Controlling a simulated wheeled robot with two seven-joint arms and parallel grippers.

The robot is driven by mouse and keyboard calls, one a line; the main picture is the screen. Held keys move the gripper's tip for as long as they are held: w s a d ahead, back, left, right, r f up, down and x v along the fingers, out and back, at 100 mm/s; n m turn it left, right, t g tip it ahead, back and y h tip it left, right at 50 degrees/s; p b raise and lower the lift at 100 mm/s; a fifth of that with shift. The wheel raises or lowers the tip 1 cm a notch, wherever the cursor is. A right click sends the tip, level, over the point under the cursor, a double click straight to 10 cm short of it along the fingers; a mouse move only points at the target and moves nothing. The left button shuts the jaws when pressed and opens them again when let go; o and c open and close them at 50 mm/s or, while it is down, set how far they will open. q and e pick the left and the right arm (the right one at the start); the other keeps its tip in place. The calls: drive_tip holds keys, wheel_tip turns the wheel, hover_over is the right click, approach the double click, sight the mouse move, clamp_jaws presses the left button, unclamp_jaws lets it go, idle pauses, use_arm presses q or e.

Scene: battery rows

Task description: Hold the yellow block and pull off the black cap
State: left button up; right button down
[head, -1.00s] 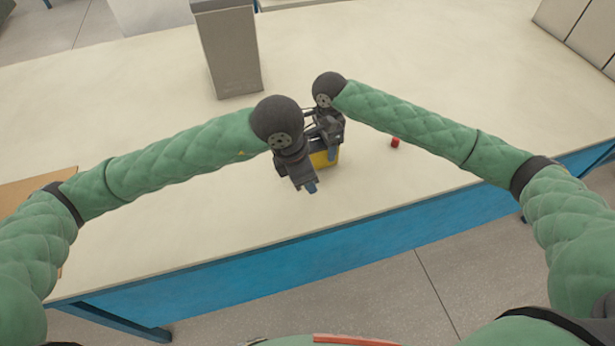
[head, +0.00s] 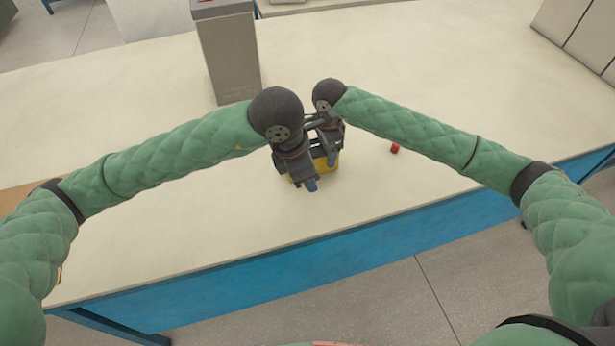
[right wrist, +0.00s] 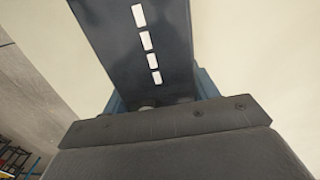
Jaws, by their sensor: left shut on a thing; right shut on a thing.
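The yellow block (head: 321,164) stands on the table, mostly hidden behind my grippers. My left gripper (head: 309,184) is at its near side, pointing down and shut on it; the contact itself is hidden. My right gripper (head: 331,160) is just behind and to the right, over the block. In the right wrist view a dark panel with a row of white slots (right wrist: 122,45), which looks like the black cap, sits between the blue fingertips. My right gripper is shut on it. The cap cannot be told apart from the dark grippers in the head view.
A small red cylinder (head: 394,148) lies on the pale table (head: 440,80) to the right. A tall grey box (head: 230,60) stands behind. A brown board (head: 22,197) is at the left edge. The blue front edge (head: 260,265) is near; the table around the block is clear.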

use_arm(q)
drive_tip(key=shift+r, duration=1)
use_arm(e)
drive_tip(key=shift+c, duration=1.8)
unclamp_jaws()
wheel_tip(320, 180, up, 12)
